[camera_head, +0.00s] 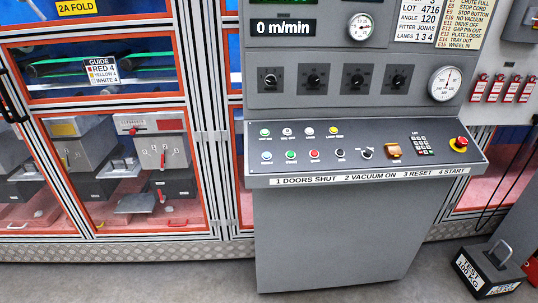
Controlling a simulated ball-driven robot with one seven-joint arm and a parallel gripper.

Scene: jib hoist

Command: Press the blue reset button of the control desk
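The control desk (360,177) stands in the middle of the view, a grey cabinet with a sloping dark top panel. A strip (368,176) on the desk's front edge reads "1 DOORS SHUT 2 VACUUM ON 3 RESET 4 START".
A red emergency stop (459,144), keypad (422,143) and orange cover (393,150) sit at the panel's right. Knobs and gauges (445,84) rise behind. Glazed orange-framed doors (125,170) stand left. A black test weight (488,268) lies on the floor at right. Floor before the desk looks clear.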

